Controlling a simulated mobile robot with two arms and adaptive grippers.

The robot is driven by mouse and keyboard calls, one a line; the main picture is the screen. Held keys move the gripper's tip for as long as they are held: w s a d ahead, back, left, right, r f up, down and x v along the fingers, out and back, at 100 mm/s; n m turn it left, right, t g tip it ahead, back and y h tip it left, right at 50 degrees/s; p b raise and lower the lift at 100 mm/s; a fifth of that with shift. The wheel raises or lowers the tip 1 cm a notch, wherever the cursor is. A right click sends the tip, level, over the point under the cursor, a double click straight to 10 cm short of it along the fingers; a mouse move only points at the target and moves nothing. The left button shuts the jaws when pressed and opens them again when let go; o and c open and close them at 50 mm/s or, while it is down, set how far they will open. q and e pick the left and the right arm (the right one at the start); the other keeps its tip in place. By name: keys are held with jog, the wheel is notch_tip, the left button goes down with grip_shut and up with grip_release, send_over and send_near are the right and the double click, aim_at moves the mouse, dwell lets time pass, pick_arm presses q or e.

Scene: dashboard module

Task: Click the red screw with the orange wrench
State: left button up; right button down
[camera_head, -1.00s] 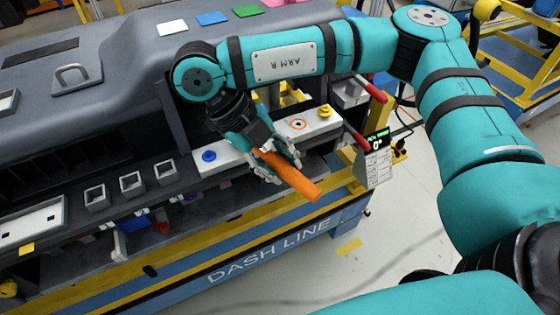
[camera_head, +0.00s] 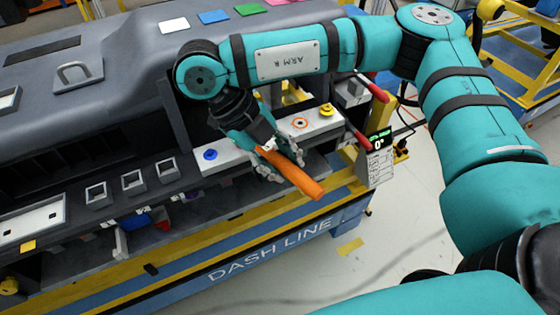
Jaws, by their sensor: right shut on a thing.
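My right gripper (camera_head: 266,156) is shut on the orange wrench (camera_head: 294,174) in front of the light screw plate (camera_head: 232,155). The wrench's handle points down and to the right, out past the shelf edge. Its head is hidden by the gripper. On the plate, a blue screw (camera_head: 210,155) is left of the gripper and a yellow screw (camera_head: 326,110) is to the right. I cannot make out a red screw; the gripper covers part of the plate. My left gripper is not in view.
Several square sockets (camera_head: 133,182) line the dashboard's front on the left. The grey dashboard (camera_head: 120,65) rises behind. Open floor (camera_head: 395,235) lies at the right front.

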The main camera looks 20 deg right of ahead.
jog(key=shift+d, duration=0.2)
jog(key=shift+r, duration=0.15)
jog(key=shift+r+p, duration=2.35)
jog(key=shift+r, duration=0.55)
jog(key=shift+w, duration=0.1)
